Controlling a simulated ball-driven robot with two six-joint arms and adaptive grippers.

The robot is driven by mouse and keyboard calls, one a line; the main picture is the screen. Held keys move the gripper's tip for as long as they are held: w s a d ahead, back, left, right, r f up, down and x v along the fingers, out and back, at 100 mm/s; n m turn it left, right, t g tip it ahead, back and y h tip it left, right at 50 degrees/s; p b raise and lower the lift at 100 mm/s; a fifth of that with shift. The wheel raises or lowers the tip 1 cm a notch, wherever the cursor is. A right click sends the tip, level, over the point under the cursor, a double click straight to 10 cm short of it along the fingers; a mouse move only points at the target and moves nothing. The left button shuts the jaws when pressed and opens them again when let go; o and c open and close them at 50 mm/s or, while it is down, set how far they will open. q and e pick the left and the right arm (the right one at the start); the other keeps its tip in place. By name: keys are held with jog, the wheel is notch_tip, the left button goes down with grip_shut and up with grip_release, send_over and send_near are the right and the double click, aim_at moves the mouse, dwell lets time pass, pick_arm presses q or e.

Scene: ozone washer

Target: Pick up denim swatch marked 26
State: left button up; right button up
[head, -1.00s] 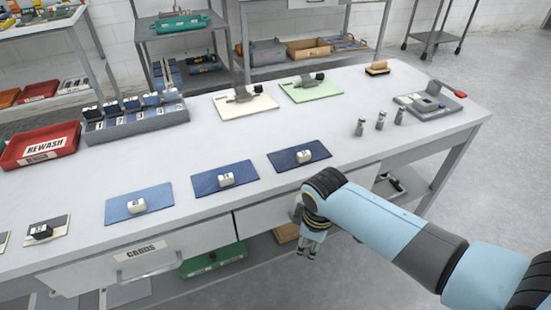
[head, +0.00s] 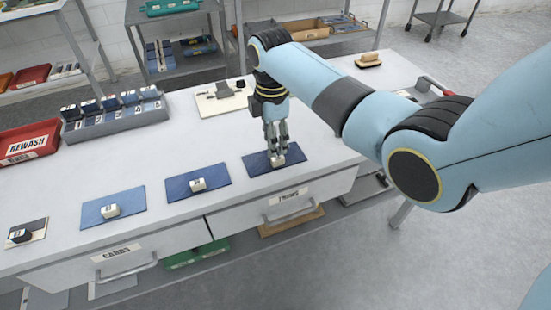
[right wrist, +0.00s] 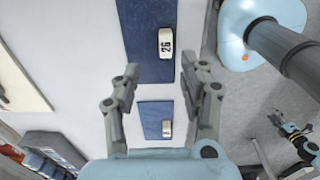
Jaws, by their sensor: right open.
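The denim swatch marked 26 (right wrist: 142,40) is dark blue, with a white block (right wrist: 165,43) that reads 26. In the head view it appears to be the rightmost swatch (head: 304,157) on the table, lying flat. My right gripper (head: 277,155) points down over it, with its fingertips close to the white block and partly hiding it. In the right wrist view my right gripper (right wrist: 160,66) is open and empty, and the block shows ahead between its fingers. My left gripper (right wrist: 299,138) seems to show at the right edge of that view; its jaws are unclear.
A mid-blue swatch (head: 178,190) and a lighter blue one (head: 93,214) lie to the left, each with a white block. A grey rack (head: 110,122) and a red REWASH tray (head: 45,134) stand further back. The table's front edge is close to the swatches.

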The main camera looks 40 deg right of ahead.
aim_at(275, 159)
jog(key=f, duration=0.2)
jog(key=s+f, duration=0.1)
jog(key=f, duration=0.1)
jog(key=shift+f, duration=0.75)
grip_shut()
